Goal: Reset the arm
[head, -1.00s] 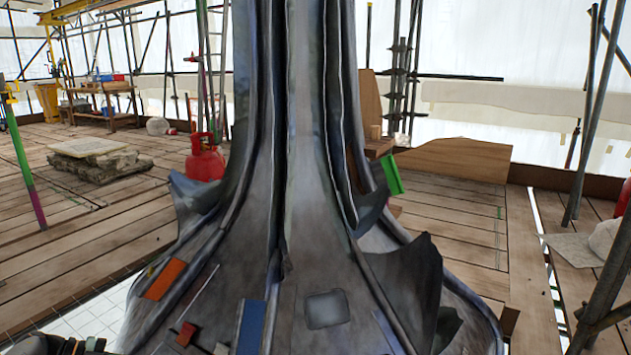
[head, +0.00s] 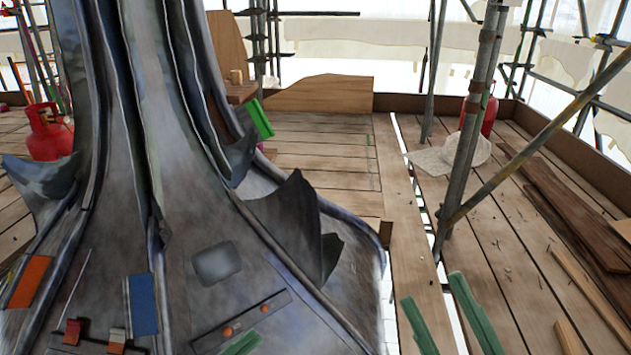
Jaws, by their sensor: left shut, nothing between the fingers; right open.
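My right gripper (head: 445,318) enters at the bottom edge, right of the spire. Its two green fingers stand apart with bare floor showing between them, and they appear to hold nothing.
Jagged torn metal (head: 290,220) juts from the spire's right side. A scaffold pole (head: 468,130) rises at right, with a diagonal brace (head: 540,140). A red gas cylinder (head: 48,135) stands at left. Loose planks (head: 575,215) lie at far right. Open boards (head: 320,155) show behind the spire.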

